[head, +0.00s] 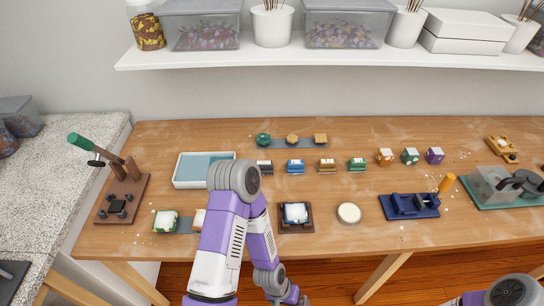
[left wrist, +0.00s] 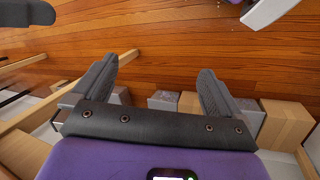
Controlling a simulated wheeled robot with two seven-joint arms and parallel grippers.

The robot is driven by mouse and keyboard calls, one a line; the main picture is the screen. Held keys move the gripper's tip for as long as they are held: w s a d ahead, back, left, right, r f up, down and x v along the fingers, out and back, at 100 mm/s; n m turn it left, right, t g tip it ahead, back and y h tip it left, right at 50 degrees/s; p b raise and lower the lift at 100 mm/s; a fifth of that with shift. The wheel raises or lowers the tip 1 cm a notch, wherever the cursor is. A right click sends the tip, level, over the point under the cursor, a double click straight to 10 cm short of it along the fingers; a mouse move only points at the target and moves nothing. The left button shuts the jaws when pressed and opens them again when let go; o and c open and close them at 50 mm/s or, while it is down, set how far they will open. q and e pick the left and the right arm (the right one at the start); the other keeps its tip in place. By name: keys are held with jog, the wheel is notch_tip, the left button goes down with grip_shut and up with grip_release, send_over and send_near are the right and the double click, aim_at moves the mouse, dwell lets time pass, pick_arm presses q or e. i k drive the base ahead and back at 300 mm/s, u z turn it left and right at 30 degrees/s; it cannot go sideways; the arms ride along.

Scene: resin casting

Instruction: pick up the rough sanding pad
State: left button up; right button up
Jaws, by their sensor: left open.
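A row of small blocks that look like sanding pads lies across the middle of the wooden table: a black one (head: 264,167), a blue one (head: 295,166), an orange-brown one (head: 327,165) and a green one (head: 357,164). I cannot tell from the pictures which is the rough one. My left gripper (left wrist: 161,66) is open and empty in the left wrist view, with wooden floor between its fingers. It is low, away from the blocks. My right gripper is not clearly in view; only part of that arm shows at the head view's bottom right.
A blue-lined tray (head: 176,183) stands left of the row. In front are a framed white piece (head: 281,228), a round cream disc (head: 349,213) and a blue vise-like fixture (head: 385,203). A green-handled press (head: 113,215) stands at the left. My left arm covers part of the table's front.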

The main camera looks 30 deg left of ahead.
aim_at(266, 167)
jog(key=u, duration=1.65)
jog(key=k, duration=0.5)
jog(key=u, duration=0.85)
jog(key=i, duration=0.7)
jog(key=z, duration=1.75)
